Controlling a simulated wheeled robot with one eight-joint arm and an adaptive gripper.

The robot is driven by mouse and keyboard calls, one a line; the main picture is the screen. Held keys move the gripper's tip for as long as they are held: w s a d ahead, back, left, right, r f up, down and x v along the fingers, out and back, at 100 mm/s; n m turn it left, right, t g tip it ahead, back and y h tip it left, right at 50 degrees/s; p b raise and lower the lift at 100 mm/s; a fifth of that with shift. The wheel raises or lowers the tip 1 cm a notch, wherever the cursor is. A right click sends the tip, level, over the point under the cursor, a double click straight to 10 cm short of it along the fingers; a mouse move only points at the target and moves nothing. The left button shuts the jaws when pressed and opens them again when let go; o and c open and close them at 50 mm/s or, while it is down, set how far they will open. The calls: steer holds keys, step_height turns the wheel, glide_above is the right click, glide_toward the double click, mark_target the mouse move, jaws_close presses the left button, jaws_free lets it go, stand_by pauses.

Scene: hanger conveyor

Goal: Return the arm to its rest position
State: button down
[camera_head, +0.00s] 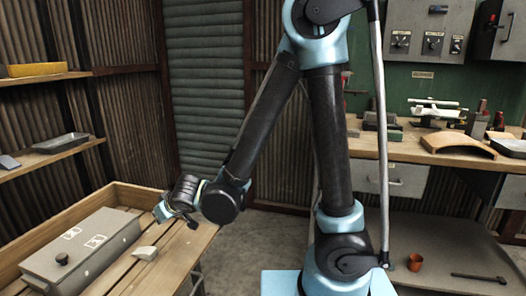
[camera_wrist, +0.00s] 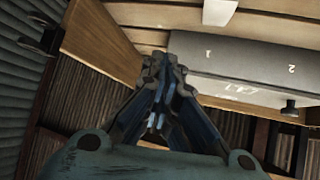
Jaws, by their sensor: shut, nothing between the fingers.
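My arm stands bent in the middle of the head view, with the upper links raised and the forearm sloping down to the left. A grey lidded box (camera_head: 82,250) with a dark knob and two white labels sits on the wooden table (camera_head: 165,262), left of my gripper. The box also shows in the wrist view (camera_wrist: 245,62), marked 1 and 2.
A small pale wedge-shaped piece (camera_head: 145,253) lies on the table beside the box. Wooden shelves (camera_head: 45,155) line the left wall. A workbench (camera_head: 440,150) with tools and parts stands at right, and an orange cup (camera_head: 415,262) sits below it. Floor between table and arm is clear.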

steer(key=w+d+r+m+h, duration=0.15)
steer(key=w+d, duration=0.35)
steer(key=d, duration=0.5)
steer(key=w+d+r+m+h, duration=0.1)
steer(key=w+d+m+h, duration=0.2)
steer(key=d, duration=0.7)
steer(key=w+d+r+m+h, duration=0.1)
steer(key=w+d+h, duration=0.1)
steer(key=w+d, duration=0.65)
steer(key=s+d+m+g, duration=0.1)
steer(key=s+d, duration=0.2)
steer(key=d, duration=0.4)
steer(key=s+d+m+g, duration=0.1)
steer(key=s+d, duration=0.2)
steer(key=d, duration=0.5)
steer(key=s+d+f+m+g+h, duration=0.1)
steer(key=s+d+f+m+g, duration=0.1)
steer(key=s+d, duration=0.7)
steer(key=shift+s+d+m, duration=0.35)
steer(key=shift+s+m, duration=0.4)
steer(key=shift+s, duration=0.45)
steer(key=shift+f, duration=0.1)
